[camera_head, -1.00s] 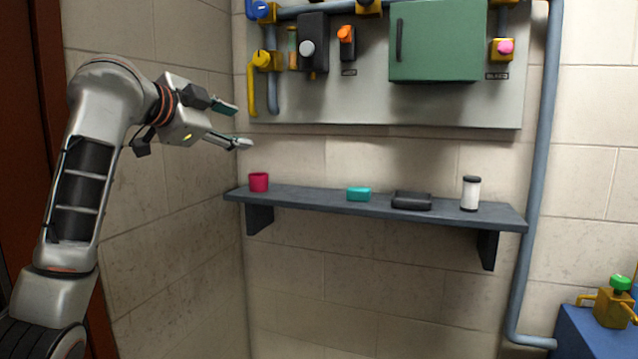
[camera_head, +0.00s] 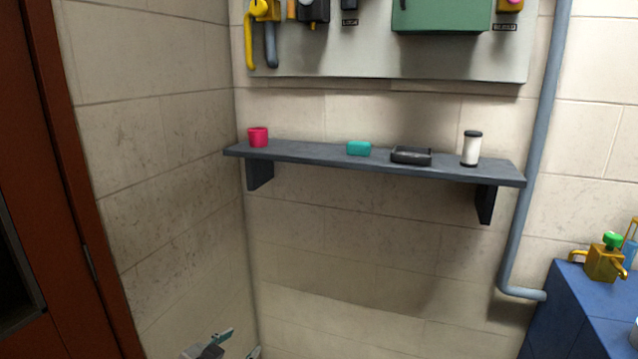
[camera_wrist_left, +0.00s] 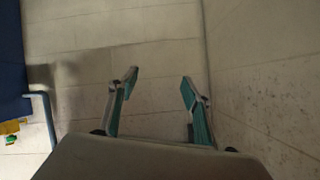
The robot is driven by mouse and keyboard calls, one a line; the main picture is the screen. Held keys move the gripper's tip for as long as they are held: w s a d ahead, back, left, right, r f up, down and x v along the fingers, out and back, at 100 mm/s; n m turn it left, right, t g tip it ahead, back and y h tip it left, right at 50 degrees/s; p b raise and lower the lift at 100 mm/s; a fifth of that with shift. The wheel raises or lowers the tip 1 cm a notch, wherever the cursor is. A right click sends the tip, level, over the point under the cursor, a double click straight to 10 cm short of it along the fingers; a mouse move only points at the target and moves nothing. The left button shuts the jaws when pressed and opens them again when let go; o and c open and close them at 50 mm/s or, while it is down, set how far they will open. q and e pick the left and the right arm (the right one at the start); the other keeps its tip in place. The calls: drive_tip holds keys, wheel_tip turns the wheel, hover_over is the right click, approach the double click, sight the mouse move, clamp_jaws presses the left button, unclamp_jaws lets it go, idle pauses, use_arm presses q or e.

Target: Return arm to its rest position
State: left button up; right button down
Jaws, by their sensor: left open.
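My left gripper (camera_head: 240,343) shows only in part at the bottom edge of the head view, low in front of the wall corner and well below the shelf. In the left wrist view the two teal-padded fingers (camera_wrist_left: 160,82) stand apart with nothing between them, and tiled wall lies beyond. The rest of the left arm is out of the head view. My right gripper is in neither view.
A dark shelf (camera_head: 310,154) holds a pink cup (camera_head: 258,138), a teal block (camera_head: 358,149), a black tray (camera_head: 411,156) and a white jar (camera_head: 471,149). A panel (camera_head: 330,62) hangs above. A blue pipe (camera_head: 531,165) and blue cabinet (camera_head: 575,305) stand right.

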use_arm(q)
drive_tip(key=s+f+n, duration=0.1)
drive_tip(key=s+f, duration=0.5)
drive_tip(key=s, duration=0.4)
drive_tip(key=s+f+g, duration=0.1)
drive_tip(key=s+f, duration=0.5)
drive_tip(key=s, duration=0.3)
drive_tip(key=s+a+f+n+y, duration=0.1)
drive_tip(key=s+f, duration=0.5)
drive_tip(key=s, duration=0.4)
drive_tip(key=shift+s+n+g, duration=0.3)
drive_tip(key=shift+s, duration=0.05)
